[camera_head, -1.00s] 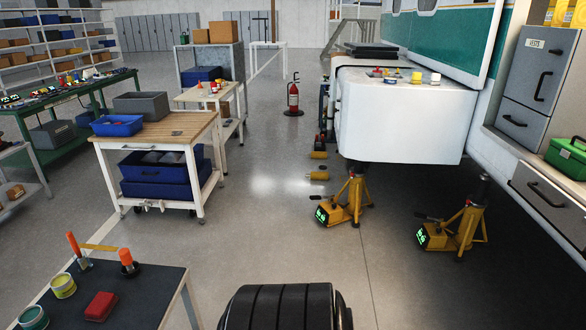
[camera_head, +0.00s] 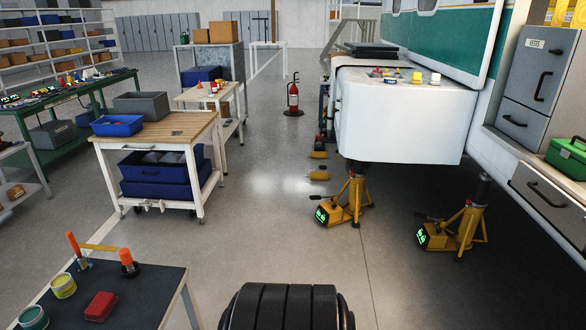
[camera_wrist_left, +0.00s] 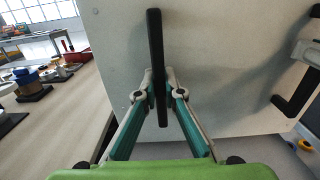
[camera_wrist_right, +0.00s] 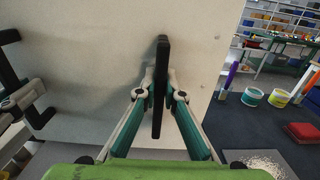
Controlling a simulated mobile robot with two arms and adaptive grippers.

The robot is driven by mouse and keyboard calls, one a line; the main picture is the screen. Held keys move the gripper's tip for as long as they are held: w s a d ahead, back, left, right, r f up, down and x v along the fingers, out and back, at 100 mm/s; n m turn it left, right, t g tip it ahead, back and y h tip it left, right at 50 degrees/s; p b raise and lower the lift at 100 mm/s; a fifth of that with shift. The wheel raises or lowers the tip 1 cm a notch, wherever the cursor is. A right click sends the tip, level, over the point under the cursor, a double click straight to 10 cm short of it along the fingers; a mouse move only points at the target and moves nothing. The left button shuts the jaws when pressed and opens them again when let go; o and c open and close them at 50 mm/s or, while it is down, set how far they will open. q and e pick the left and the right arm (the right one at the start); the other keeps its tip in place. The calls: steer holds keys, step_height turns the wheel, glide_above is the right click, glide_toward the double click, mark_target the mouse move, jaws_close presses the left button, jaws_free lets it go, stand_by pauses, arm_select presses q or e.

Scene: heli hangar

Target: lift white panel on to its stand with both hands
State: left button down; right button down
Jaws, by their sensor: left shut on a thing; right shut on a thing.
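The white panel (camera_wrist_left: 225,55) fills much of the left wrist view, and it also fills the middle of the right wrist view (camera_wrist_right: 95,55). It has two black bar handles. My left gripper (camera_wrist_left: 158,92) is shut on one handle (camera_wrist_left: 154,35). My right gripper (camera_wrist_right: 161,92) is shut on the other handle (camera_wrist_right: 162,55). Each wrist view also shows the opposite handle at its edge. Neither gripper nor the panel shows in the head view. I cannot identify the panel's stand in these frames.
A dark-topped table (camera_head: 150,300) with cans, a red box (camera_head: 101,306) and orange-topped tools is at lower left. A wood-topped cart (camera_head: 155,138) stands beyond it. Yellow jacks (camera_head: 343,205) stand below the white and green aircraft (camera_head: 400,120) at right. The middle floor is open.

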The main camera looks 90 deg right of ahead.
arm_select(q)
steer(key=shift+w+a, duration=0.15)
steer(key=shift+w, duration=0.35)
arm_select(e)
steer(key=shift+w+d+r, duration=0.1)
steer(key=shift+w+d, duration=0.05)
steer(key=shift+w, duration=0.4)
arm_select(q)
steer(key=shift+w+r, duration=0.1)
arm_select(e)
steer(key=shift+w, duration=0.1)
